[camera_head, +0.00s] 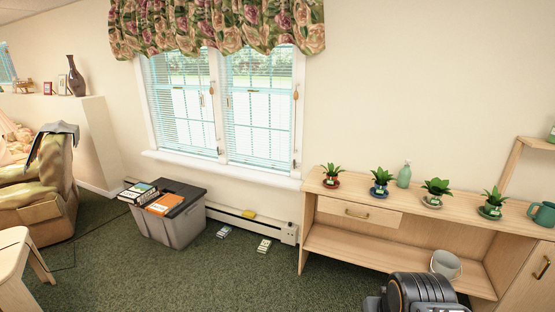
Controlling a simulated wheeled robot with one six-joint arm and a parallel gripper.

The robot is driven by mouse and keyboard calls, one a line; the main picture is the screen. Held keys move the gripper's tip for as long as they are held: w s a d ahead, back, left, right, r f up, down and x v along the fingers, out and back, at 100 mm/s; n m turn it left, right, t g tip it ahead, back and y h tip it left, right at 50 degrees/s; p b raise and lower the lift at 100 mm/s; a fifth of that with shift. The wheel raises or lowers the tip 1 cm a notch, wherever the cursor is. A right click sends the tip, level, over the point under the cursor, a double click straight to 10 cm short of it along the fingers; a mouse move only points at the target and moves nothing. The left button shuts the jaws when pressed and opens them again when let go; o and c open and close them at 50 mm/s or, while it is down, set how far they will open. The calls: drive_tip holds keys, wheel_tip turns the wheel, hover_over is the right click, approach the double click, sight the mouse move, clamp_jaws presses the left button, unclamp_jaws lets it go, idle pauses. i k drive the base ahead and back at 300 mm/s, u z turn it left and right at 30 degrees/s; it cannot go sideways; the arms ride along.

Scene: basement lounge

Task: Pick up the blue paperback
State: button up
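A small book with a bluish cover (224,232) lies flat on the green carpet, just right of the grey storage bin (170,226). It is the only book that looks blue, but it is too small to read. A second small book, pale with dark and greenish parts (264,246), lies on the carpet to its right. A dark rounded part of my arm shows at the bottom right, in front of the shelf unit. My gripper's fingers are not in view.
An orange book (165,204) and a black-and-white book (138,191) lie on the bin. A yellow object (249,214) is by the baseboard heater (262,226). A wooden shelf unit (350,247) stands right, an armchair (45,195) left. Carpet in front is clear.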

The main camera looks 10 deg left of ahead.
sight(224, 231)
drive_tip(key=u, duration=0.5)
drive_tip(key=i, duration=2.55)
drive_tip(key=u, duration=1.05)
drive_tip(key=i, duration=1.75)
drive_tip(key=u, duration=0.45)
